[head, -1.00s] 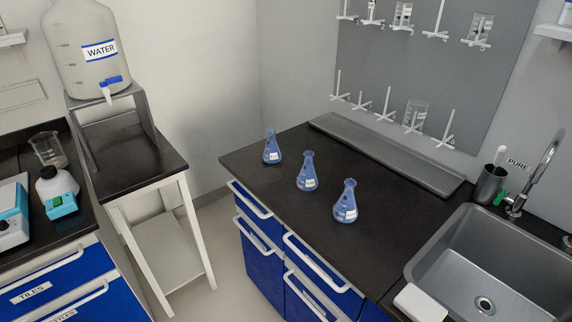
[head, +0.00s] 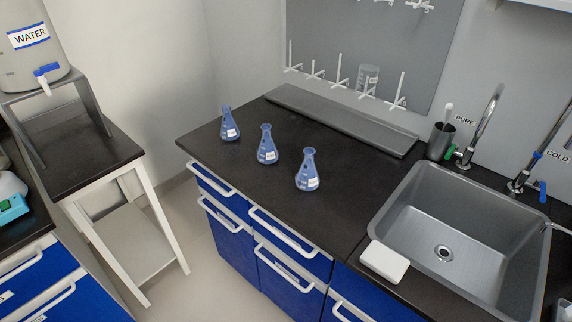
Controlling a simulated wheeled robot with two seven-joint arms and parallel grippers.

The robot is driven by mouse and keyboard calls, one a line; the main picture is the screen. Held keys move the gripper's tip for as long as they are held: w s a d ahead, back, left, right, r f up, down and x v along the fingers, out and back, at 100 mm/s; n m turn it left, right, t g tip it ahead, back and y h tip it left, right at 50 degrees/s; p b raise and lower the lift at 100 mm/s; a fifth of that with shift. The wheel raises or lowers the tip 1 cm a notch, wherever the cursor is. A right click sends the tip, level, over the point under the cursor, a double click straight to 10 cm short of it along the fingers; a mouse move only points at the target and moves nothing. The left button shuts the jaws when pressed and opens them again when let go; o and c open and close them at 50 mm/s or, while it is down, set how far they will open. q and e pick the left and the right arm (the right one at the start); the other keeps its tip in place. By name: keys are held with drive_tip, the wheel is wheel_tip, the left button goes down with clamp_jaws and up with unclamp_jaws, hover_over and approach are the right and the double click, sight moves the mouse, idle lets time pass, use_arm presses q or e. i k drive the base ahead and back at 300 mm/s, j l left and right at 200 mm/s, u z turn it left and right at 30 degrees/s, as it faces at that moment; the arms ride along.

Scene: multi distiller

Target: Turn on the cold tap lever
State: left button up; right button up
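The cold tap (head: 530,170) stands behind the right part of the sink, at the right edge of the head view, under a wall label reading COLD. Its blue lever (head: 542,190) is on the right side of the tap base and points downward. The top of this tap is cut off by the picture edge. No water shows coming from it. Neither of my grippers is in view.
The steel sink (head: 395,228) is empty, with a white block (head: 384,262) on its front left rim. A tap (head: 484,125) labelled PURE and a dark cup (head: 440,141) stand behind it. Several blue flasks (head: 267,148) stand on the black counter (head: 330,215).

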sight(540, 184)
drive_tip(key=z, duration=1.75)
drive_tip(key=u, duration=0.25)
drive_tip(key=i+l, duration=0.05)
